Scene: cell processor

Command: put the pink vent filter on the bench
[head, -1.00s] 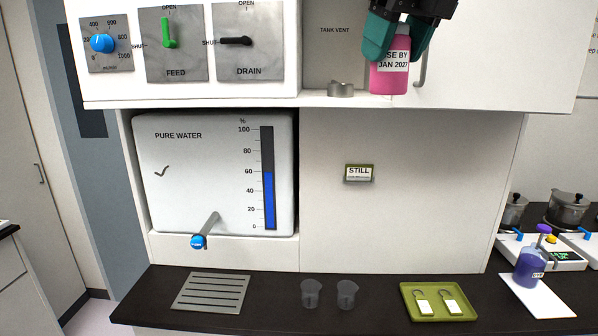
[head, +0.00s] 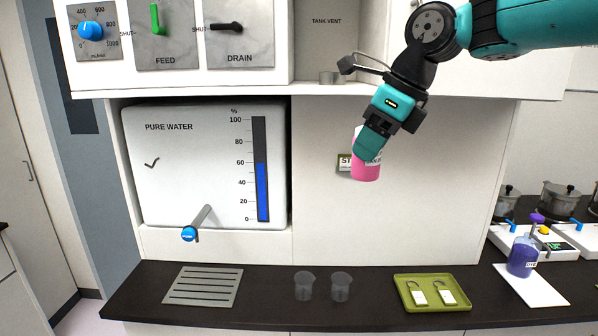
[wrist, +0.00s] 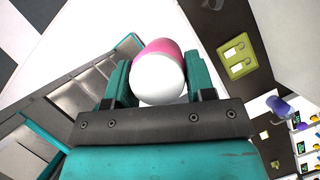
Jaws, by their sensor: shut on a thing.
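The pink vent filter (head: 366,170) is a pink cylinder with a white label, held in front of the white wall panel. My gripper (head: 368,148) is shut on it, above the bench (head: 375,285) and well clear of it. In the wrist view the filter (wrist: 160,72) shows its white round end and pink side between my two teal fingers (wrist: 158,85). The dark bench top runs along the bottom of the head view. The tank vent recess above holds only a short metal stub (head: 331,77).
On the bench are a slotted drain plate (head: 203,286), two clear beakers (head: 304,286) (head: 341,286), and a green tray (head: 432,280) with two tagged padlocks. A purple bottle (head: 522,258) stands on a white sheet at right. Bare bench lies between the beakers and the tray.

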